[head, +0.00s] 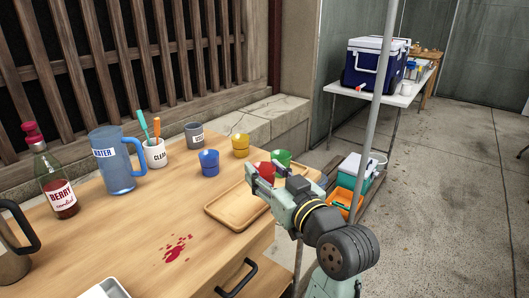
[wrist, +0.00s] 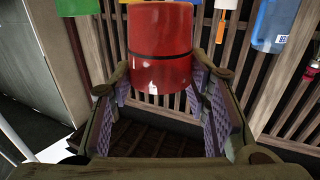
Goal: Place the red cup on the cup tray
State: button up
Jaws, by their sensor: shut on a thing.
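The red cup (head: 264,169) is between the fingers of my gripper (head: 262,175), which is shut on it. In the wrist view the red cup (wrist: 160,45) sits between the two finger pads. A light wooden tray (head: 222,216) lies on the table's right part; my gripper and the cup appear over its far right side, and my arm hides part of it. I cannot tell whether the cup touches the tray. A green cup (head: 283,157) stands just behind the red cup.
A blue cup (head: 209,163) and a yellow cup (head: 240,145) stand behind the tray. A grey mug (head: 195,134), a white mug (head: 155,153), a blue pitcher (head: 113,165) and a berry bottle (head: 58,185) stand further left. A red spill (head: 177,248) marks the table front.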

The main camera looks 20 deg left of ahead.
aim_at(264, 169)
jog(key=w+a+f, duration=0.1)
jog(key=w, duration=0.1)
jog(key=w+f+p, duration=0.1)
jog(key=w, duration=0.1)
jog(key=w+a+f, duration=0.1)
jog(key=w, duration=0.1)
jog(key=shift+w+a+f, duration=0.35)
jog(key=shift+w+f, duration=0.05)
jog(key=shift+f, duration=0.25)
jog(key=shift+f, duration=0.2)
jog(key=o, duration=0.9)
jog(key=shift+o, duration=0.2)
jog(key=shift+r+p, duration=0.35)
jog(key=b+v, duration=0.2)
jog(key=v, duration=1)
jog(key=shift+f+b, duration=0.15)
jog(key=shift+b, duration=0.2)
